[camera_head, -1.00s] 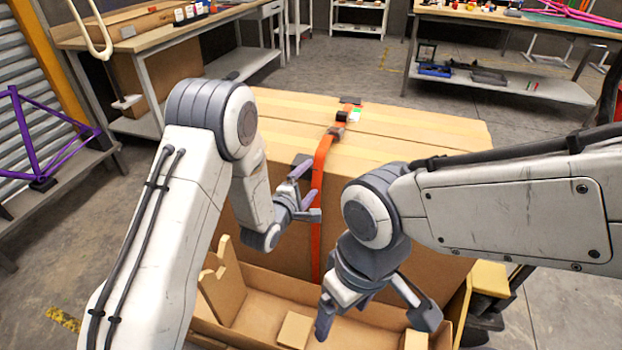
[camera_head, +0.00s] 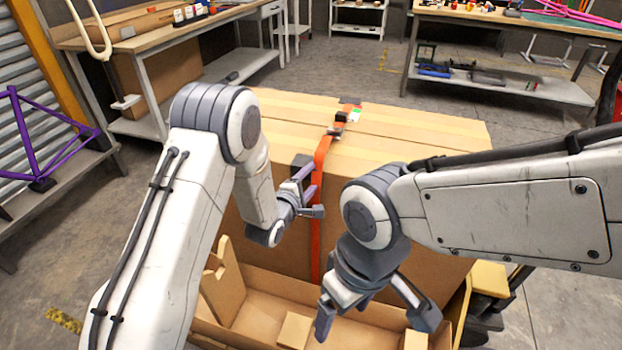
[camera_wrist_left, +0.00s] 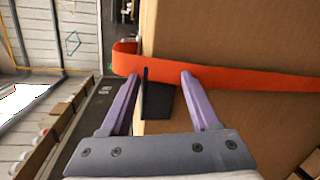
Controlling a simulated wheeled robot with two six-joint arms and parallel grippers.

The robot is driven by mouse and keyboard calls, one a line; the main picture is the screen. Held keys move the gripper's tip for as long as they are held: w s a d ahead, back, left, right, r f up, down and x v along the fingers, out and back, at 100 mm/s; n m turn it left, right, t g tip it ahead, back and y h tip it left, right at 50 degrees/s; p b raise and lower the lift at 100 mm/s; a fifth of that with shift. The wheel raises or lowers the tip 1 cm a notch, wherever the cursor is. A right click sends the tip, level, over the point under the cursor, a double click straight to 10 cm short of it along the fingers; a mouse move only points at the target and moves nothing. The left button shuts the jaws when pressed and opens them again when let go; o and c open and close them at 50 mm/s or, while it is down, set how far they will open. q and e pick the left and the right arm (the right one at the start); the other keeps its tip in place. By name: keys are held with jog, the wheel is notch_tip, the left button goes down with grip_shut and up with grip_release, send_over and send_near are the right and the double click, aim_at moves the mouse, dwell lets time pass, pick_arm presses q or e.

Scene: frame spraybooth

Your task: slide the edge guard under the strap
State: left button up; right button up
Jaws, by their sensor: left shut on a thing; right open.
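The large cardboard carton (camera_head: 400,150) stands in front of me with an orange strap (camera_head: 318,235) running over its top and down its near face. The strap also crosses the left wrist view (camera_wrist_left: 230,80). My left gripper (camera_head: 313,191) is at the carton's near top edge, by the strap. It is shut on the black edge guard (camera_wrist_left: 158,99), seen between its fingers in the left wrist view. The guard's upper part reaches the strap's edge; whether any of it is underneath is unclear. My right gripper (camera_head: 376,322) is open and empty, low before the carton.
An open cardboard tray (camera_head: 262,285) with inserts lies below the carton's near face. A buckle (camera_head: 336,129) sits on the strap on top. Workbenches (camera_head: 150,40) stand behind left and right, and a purple frame (camera_head: 40,135) is at left.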

aim_at(328, 177)
pick_arm(q)
jog(key=shift+s+d, duration=0.3)
jog(key=shift+d, duration=0.6)
jog(key=shift+s+d, duration=0.3)
jog(key=shift+d, duration=0.6)
jog(key=o, duration=1.1)
